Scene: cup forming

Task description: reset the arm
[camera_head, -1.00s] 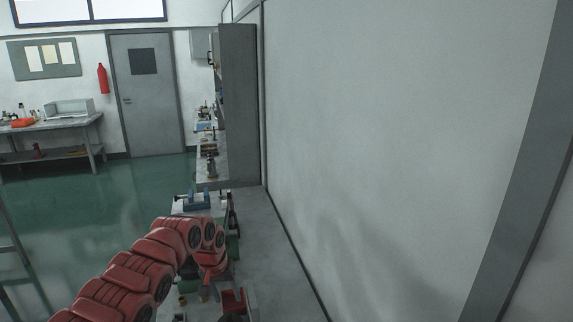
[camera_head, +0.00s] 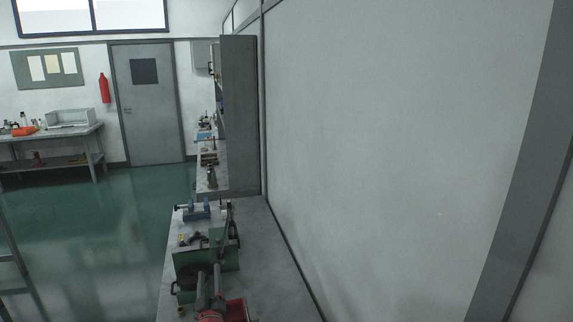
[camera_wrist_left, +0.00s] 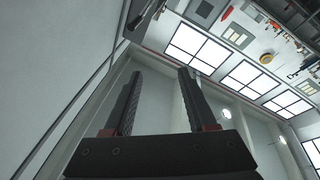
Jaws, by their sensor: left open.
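My right gripper is not in either view.
The grey workbench (camera_head: 262,240) runs along the right wall (camera_head: 400,150). On it stand a green machine (camera_head: 188,262), a blue tool (camera_head: 196,211) and a red item (camera_head: 237,309). Green floor (camera_head: 100,230) lies open to the left.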

